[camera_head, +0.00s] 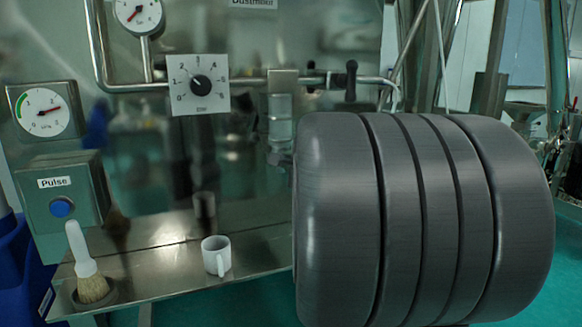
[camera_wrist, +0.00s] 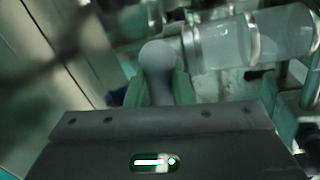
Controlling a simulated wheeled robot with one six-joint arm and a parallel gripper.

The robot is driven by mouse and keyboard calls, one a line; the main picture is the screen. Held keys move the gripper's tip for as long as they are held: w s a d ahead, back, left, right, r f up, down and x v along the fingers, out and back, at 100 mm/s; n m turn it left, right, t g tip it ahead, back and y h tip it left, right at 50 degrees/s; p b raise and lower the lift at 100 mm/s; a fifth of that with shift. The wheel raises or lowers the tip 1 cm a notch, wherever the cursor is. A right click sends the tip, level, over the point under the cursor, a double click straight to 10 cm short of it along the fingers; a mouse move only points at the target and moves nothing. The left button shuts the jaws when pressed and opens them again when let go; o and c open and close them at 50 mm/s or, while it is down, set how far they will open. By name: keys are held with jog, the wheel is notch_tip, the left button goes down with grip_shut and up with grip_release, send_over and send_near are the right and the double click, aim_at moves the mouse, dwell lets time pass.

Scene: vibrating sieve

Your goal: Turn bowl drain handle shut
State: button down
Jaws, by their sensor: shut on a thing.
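In the wrist view a grey rounded handle (camera_wrist: 158,58) stands between the green fingertips of my gripper (camera_wrist: 160,88). Its round knob end shows above the fingers, and its lower part is hidden by the gripper body. I take it to be the bowl drain handle. The gripper is shut on it, with one finger on each side. In the head view neither my gripper nor this handle shows. My large dark grey arm part covers the right half of that view.
A clear pipe section (camera_wrist: 225,42) lies just right of the handle. In the head view a steel shelf (camera_head: 150,268) holds a white mug (camera_head: 215,256) and a brush (camera_head: 84,262).

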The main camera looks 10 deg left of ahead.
jog(key=shift+n+h+b, duration=0.4)
jog(key=shift+n, duration=0.5)
jog(key=c, duration=1.3)
grip_release()
jog(key=v, duration=0.9)
jog(key=b+v, duration=0.1)
jog(key=v, duration=0.3)
jog(key=shift+s+d+f, duration=0.15)
jog(key=shift+s+f, duration=0.05)
jog(key=shift+s, duration=0.25)
jog(key=shift+w, duration=0.1)
